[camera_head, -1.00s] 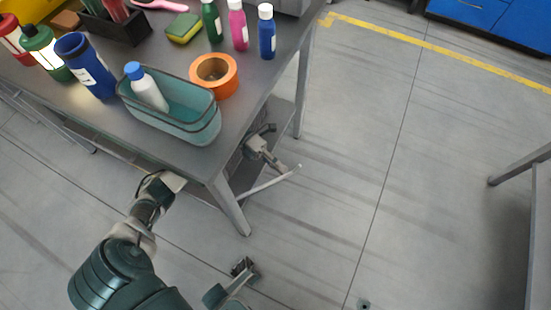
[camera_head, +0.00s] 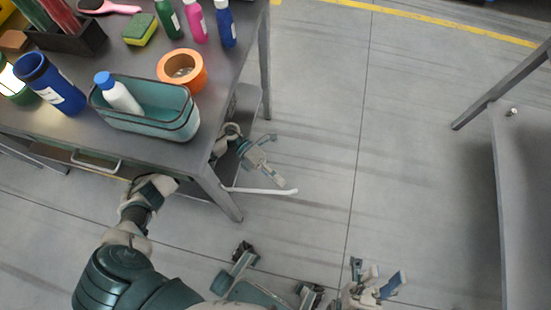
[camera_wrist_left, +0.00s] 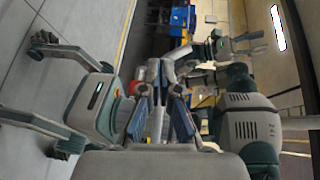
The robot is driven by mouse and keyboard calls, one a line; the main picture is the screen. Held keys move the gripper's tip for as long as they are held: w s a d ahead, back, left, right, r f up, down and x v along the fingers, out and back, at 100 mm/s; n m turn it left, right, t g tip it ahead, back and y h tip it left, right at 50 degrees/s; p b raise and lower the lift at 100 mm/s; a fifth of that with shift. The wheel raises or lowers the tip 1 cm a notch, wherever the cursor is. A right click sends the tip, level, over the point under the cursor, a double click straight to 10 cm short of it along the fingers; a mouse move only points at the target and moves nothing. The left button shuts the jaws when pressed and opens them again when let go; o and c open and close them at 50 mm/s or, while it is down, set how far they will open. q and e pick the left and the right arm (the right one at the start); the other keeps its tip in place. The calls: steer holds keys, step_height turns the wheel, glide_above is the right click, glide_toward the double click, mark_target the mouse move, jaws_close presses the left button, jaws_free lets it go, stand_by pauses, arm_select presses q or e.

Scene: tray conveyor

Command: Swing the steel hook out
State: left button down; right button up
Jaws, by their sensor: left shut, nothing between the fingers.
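The steel hook is probably the thin pale bar (camera_head: 262,190) that sticks out to the right by the table's near leg in the head view; its inner end is hidden by the leg. My left arm passes beneath the table edge. My left gripper (camera_head: 268,168) comes out beyond the table's right side, just above the bar in the picture, apart from it. It is shut and empty; its fingers also show in the wrist view (camera_wrist_left: 160,115). My right gripper (camera_head: 375,280) is at the bottom right over the floor, fingers spread, holding nothing visible.
Another grey table (camera_head: 490,95) stands right. Floor between is clear.

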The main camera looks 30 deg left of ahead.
arm_select(q)
steer(key=shift+s+d, duration=0.25)
steer(key=shift+d, duration=0.1)
stand_by(0.3)
